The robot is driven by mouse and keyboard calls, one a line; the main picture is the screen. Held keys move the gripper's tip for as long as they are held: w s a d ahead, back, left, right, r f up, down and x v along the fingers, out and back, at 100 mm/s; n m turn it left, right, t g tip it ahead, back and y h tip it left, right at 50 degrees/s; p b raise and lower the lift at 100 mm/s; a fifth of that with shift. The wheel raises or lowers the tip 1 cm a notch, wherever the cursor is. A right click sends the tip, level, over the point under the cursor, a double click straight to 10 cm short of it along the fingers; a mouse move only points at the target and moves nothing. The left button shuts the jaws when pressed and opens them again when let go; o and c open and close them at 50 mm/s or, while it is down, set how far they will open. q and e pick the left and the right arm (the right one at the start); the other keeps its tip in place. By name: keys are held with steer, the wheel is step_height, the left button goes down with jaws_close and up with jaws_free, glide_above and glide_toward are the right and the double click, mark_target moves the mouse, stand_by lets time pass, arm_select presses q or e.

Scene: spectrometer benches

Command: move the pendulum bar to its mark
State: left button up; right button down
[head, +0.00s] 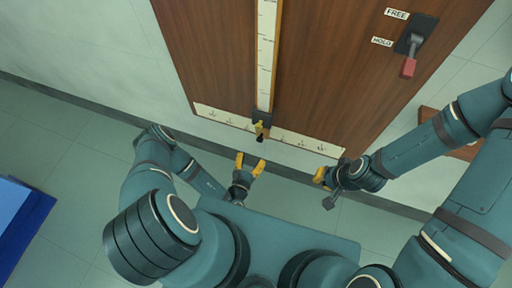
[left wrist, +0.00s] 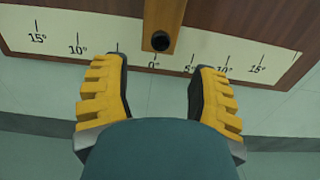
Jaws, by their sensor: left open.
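The pendulum bar (left wrist: 164,14) hangs in front of a wooden board, with a dark knob (left wrist: 160,41) at its lower end. In the left wrist view this end is close to the 0° mark of the white angle scale (left wrist: 60,40), slightly to its right. In the head view the knob (head: 261,138) hangs at the board's lower edge. My left gripper (head: 250,164) is open and empty, below the knob and apart from it. My right gripper (head: 320,178) is to the right, below the board's lower right corner; its jaws are too small to judge.
A red-handled lever (head: 409,67) sits at the board's upper right beside FREE and HOLD labels; its handle points down, on the HOLD side. A long white scale (head: 266,50) runs up the board (head: 215,50). A blue object (head: 20,215) is at far left.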

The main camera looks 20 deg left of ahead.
arm_select(q)
steer(key=shift+s, duration=1.45)
steer(key=s+d+r+m+g+h, duration=0.1)
steer(key=d+r+m+g+h, duration=0.65)
steer(key=d+h, duration=0.5)
steer(key=s+r+m+g, duration=0.4)
steer(key=s+m+g, duration=0.8)
steer(key=m+g, duration=0.35)
steer(key=s+a+f+m+y, duration=0.1)
steer(key=a+m+y, duration=0.3)
steer(key=m+y, duration=0.1)
steer(key=w+a+r+m+t+y, duration=0.1)
steer(key=w+r+m+t+y, duration=0.1)
steer(key=w, duration=0.3)
steer(key=w+a+r+m+t+y, duration=0.2)
steer(key=w+r+m+t, duration=0.1)
steer(key=w, duration=0.3)
steer(key=shift+a+m+t, duration=0.3)
steer(key=shift+m+t, duration=0.2)
steer(key=shift+t, duration=0.4)
